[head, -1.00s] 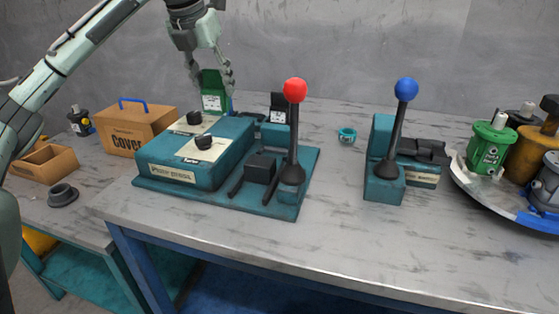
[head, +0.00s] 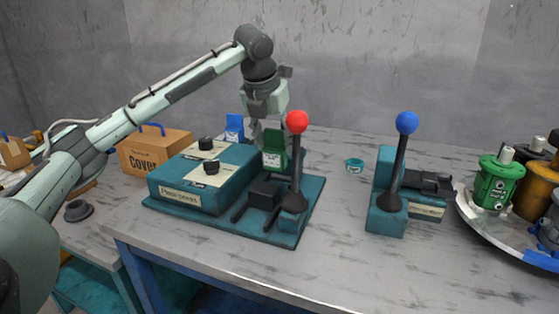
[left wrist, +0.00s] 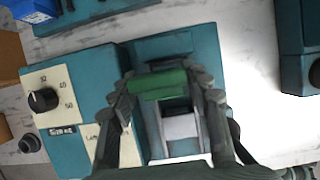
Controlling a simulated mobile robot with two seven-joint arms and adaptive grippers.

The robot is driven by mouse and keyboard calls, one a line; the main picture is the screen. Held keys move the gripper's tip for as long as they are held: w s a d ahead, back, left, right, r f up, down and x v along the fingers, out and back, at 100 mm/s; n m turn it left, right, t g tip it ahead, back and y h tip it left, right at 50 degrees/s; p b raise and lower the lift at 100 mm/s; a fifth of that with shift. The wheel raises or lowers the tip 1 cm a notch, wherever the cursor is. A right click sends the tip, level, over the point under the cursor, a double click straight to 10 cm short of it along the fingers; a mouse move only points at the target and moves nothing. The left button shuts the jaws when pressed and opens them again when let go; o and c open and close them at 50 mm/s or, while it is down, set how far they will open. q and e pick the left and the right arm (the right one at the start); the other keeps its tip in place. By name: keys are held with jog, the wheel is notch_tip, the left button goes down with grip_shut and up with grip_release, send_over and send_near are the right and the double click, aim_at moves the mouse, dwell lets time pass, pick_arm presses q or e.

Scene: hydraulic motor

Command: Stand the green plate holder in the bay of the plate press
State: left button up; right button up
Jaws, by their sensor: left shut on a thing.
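The green plate holder (head: 274,148) is upright in my left gripper (head: 271,130), with a white label on its front. My left gripper is shut on it and holds it over the rear of the plate press base, behind the black block. The left wrist view shows both fingers on the sides of the green holder (left wrist: 158,84). The teal plate press (head: 205,183) stands on the table with two black knobs and a red-topped lever (head: 296,150). I cannot tell whether the holder touches the bay. My right gripper is not in view.
A blue holder (head: 234,127) stands behind the press. A round tray (head: 500,220) with motors is at far right. A cardboard cover box (head: 150,152) is at left.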

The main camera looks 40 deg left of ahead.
aim_at(279, 161)
pick_arm(q)
jog(key=shift+w+d+f, duration=0.35)
jog(key=shift+d+f, duration=0.05)
jog(key=shift+d, duration=0.05)
jog(key=shift+f, duration=1.95)
jog(key=shift+f, duration=0.15)
jog(key=o, duration=1.2)
jog(key=shift+c, duration=0.2)
jog(key=v, duration=1.2)
jog(key=shift+s, duration=0.15)
